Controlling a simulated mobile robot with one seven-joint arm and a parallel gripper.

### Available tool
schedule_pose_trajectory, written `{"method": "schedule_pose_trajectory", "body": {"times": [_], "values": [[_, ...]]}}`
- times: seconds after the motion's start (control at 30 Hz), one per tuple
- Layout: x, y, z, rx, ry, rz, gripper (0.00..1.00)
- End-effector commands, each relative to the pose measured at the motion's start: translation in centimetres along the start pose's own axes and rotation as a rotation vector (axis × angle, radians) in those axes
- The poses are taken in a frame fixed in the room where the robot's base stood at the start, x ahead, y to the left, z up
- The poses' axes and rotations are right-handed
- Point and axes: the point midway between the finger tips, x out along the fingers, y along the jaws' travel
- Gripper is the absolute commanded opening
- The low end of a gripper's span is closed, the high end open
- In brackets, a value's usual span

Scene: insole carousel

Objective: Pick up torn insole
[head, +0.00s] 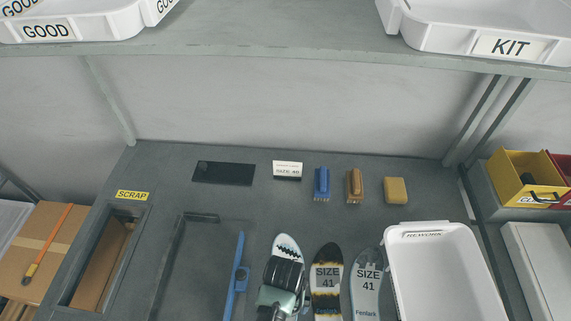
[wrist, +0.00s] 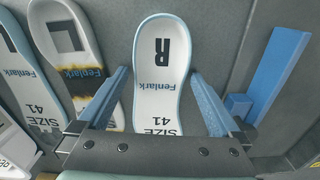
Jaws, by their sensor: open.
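Three size 41 Fenlark insoles lie side by side on the grey bench. The left insole (head: 287,246) is white with a pale blue edge, partly hidden under my gripper (head: 281,281).
A white REWORK tray (head: 441,270) stands right of the insoles. A SCRAP opening (head: 101,262) is at left. A blue bar (head: 236,277) lies close left of my gripper. Brushes, a sponge (head: 396,190) and a size card (head: 287,169) sit behind. GOOD and KIT bins are on the shelf.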

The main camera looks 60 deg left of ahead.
Motion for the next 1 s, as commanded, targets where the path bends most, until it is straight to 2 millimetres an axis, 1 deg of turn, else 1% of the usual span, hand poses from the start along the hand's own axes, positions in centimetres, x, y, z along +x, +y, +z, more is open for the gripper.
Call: {"method": "schedule_pose_trajectory", "body": {"times": [0.17, 0.2, 0.27, 0.4, 0.47, 0.5, 0.57, 0.6, 0.77, 0.87, 0.93, 1.0], "values": [[0.1, 0.0, 0.0, 0.000, 0.001, 0.000, 1.00], [0.1, 0.0, 0.0, 0.000, 0.001, 0.000, 0.98], [0.0, 0.0, 0.0, 0.000, 0.001, 0.000, 0.87], [0.0, 0.0, 0.0, 0.000, 0.001, 0.000, 0.62], [0.0, 0.0, 0.0, 0.000, 0.001, 0.000, 0.51], [0.0, 0.0, 0.0, 0.000, 0.001, 0.000, 0.44], [0.0, 0.0, 0.0, 0.000, 0.001, 0.000, 0.33], [0.0, 0.0, 0.0, 0.000, 0.001, 0.000, 0.30], [0.0, 0.0, 0.0, 0.000, 0.001, 0.000, 0.29], [-0.3, 0.0, -0.1, 0.000, 0.002, 0.000, 0.29], [-1.0, 0.0, -0.1, 0.000, 0.003, 0.000, 0.29], [-2.0, 0.0, -0.1, 0.001, 0.004, 0.000, 0.29]]}}
